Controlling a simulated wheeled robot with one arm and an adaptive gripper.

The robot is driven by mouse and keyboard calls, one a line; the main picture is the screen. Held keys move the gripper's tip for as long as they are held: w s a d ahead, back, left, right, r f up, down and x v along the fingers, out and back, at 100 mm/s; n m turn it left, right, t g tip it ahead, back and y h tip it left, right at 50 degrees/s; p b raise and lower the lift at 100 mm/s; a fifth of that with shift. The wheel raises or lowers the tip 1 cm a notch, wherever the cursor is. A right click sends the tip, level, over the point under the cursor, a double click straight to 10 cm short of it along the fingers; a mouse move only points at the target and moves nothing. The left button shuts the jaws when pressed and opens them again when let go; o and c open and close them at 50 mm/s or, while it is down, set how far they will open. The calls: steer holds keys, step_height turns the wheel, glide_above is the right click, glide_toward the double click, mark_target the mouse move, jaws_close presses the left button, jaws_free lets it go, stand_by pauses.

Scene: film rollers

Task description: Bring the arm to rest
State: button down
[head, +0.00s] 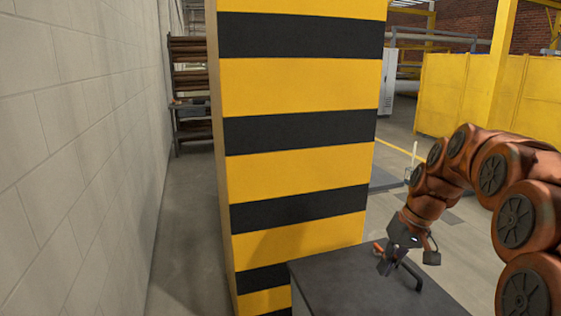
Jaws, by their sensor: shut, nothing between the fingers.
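My arm (510,190) is orange and comes in from the right edge of the head view. It arches up and then bends down toward the left. My gripper (386,268) hangs at its end, dark, with its fingers pointing down. It is shut and nothing shows between the fingers. It is in front of or over a dark grey flat-topped surface (350,297); I cannot tell whether it touches it.
A wide pillar (300,85) with yellow and black stripes stands just behind the dark surface. A pale block wall (70,130) runs along the left. A rack of rollers (190,90) stands at the back left. Yellow panels (465,95) stand at the back right. Floor (185,220) is clear between wall and pillar.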

steer(key=s+a+f+g+h+p, duration=0.1)
steer(key=s+a+f, duration=0.1)
steer(key=s, duration=1.4)
steer(key=s+a+f+m+g+h+p, duration=0.1)
steer(key=s+a+f+h, duration=0.1)
steer(key=s, duration=1.5)
steer(key=shift+a+f+h, duration=0.15)
steer(key=shift+a+h, duration=0.15)
steer(key=shift+a, duration=0.5)
